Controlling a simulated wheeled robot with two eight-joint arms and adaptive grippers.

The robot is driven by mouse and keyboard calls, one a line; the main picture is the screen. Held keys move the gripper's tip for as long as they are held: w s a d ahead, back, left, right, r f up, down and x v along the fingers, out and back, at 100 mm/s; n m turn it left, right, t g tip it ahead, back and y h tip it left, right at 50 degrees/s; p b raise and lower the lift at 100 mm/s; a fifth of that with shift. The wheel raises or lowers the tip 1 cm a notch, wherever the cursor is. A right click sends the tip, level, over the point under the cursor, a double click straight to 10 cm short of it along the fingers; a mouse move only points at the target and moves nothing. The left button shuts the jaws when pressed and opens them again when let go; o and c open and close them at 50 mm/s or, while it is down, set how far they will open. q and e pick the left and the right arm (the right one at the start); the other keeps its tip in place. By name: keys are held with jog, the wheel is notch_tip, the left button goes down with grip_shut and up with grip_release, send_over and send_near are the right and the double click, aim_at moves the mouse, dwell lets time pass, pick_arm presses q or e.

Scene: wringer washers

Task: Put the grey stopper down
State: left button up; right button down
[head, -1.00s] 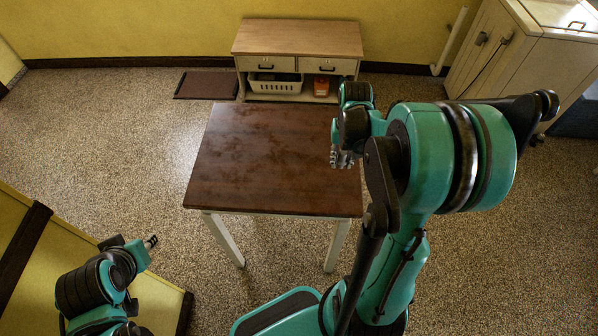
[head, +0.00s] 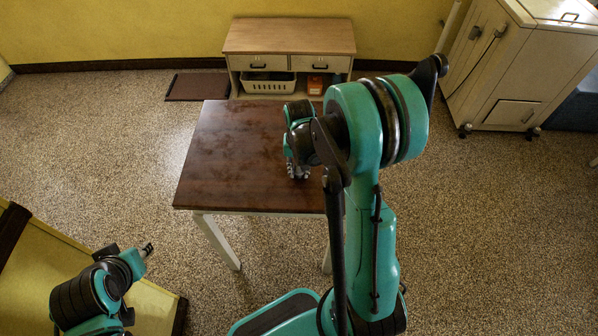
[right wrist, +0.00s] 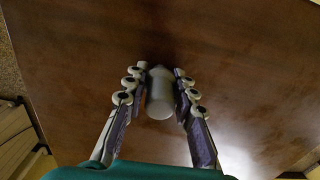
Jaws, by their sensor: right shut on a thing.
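My right gripper (right wrist: 159,95) is shut on the grey stopper (right wrist: 160,94), a small pale grey, rounded piece between its fingers in the right wrist view. The brown wooden table top (right wrist: 80,50) lies beyond it; I cannot tell whether the stopper touches it. In the head view my right gripper (head: 298,171) is over the right part of the table (head: 225,165), and the stopper is hidden there. My left gripper (head: 147,250) is at the lower left, away from the table; its fingers are too small to tell open from shut.
A low wooden cabinet (head: 290,38) with two drawers stands behind the table, with a white basket (head: 268,86) and an orange box (head: 315,86) on its shelf. A dark mat (head: 197,86) lies left of it. A cream washer (head: 510,75) stands at right. The left of the table top is bare.

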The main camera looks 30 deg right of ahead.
jog(key=shift+r, duration=0.1)
jog(key=shift+f, duration=0.25)
jog(key=c, duration=1.2)
grip_release()
jog(key=shift+r, duration=0.1)
